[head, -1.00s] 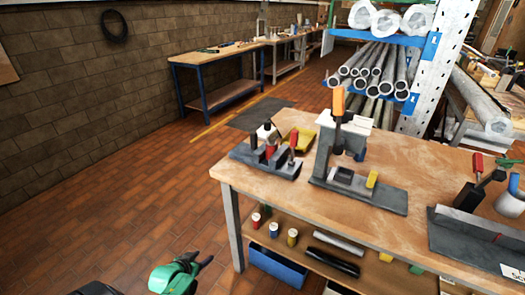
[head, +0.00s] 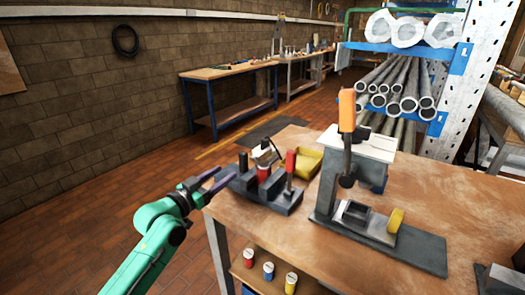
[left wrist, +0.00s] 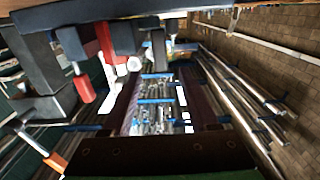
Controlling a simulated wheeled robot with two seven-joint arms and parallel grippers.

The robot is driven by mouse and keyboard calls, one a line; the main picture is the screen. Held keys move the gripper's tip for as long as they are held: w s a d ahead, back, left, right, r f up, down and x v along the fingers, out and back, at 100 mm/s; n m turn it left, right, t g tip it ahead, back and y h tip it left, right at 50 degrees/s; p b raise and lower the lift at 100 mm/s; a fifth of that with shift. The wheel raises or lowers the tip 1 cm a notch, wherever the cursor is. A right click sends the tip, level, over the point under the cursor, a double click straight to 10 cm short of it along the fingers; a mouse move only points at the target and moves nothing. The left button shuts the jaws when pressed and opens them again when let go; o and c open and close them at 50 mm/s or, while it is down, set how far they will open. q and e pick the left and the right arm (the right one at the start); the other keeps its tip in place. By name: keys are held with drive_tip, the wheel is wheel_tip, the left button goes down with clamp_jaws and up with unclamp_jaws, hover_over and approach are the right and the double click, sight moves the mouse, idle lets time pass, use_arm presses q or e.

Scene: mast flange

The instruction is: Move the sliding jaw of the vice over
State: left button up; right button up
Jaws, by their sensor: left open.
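A dark grey fixture with upright blocks and red-topped parts (head: 262,188), which looks like the vice, sits at the table's near left corner. I cannot tell which block is its sliding jaw. My left gripper (head: 221,180) is open at the left end of this fixture, close to it; I cannot tell whether they touch. In the left wrist view, both dark fingers of my left gripper (left wrist: 162,105) are spread with nothing seen between them. The fixture's dark blocks and red parts (left wrist: 84,88) hang at upper left there, beside the fingers. My right gripper is not in view.
A press with an orange handle (head: 347,112) stands right of the fixture on the wooden table (head: 450,205). A yellow tray (head: 306,163) lies behind the fixture. A rack with metal pipes (head: 458,60) stands behind. Several small cans (head: 268,270) stand on the lower shelf.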

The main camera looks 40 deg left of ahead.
sight(241, 157)
use_arm(q)
drive_tip(key=w, duration=0.1)
drive_tip(key=w+r+p, duration=0.1)
drive_tip(key=w, duration=0.1)
drive_tip(key=shift+w+r, duration=0.25)
drive_tip(key=w, duration=0.3)
drive_tip(key=w+p, duration=0.1)
drive_tip(key=w, duration=0.5)
drive_tip(key=shift+w+a+f+p, duration=0.1)
drive_tip(key=shift+a+f+p, duration=0.05)
drive_tip(key=shift+f+p, duration=0.15)
drive_tip(key=shift+w+f, duration=0.1)
drive_tip(key=shift+w, duration=0.25)
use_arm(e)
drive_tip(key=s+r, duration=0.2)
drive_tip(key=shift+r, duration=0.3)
use_arm(q)
drive_tip(key=shift+c, duration=0.3)
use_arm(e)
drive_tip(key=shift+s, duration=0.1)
use_arm(q)
clamp_jaws()
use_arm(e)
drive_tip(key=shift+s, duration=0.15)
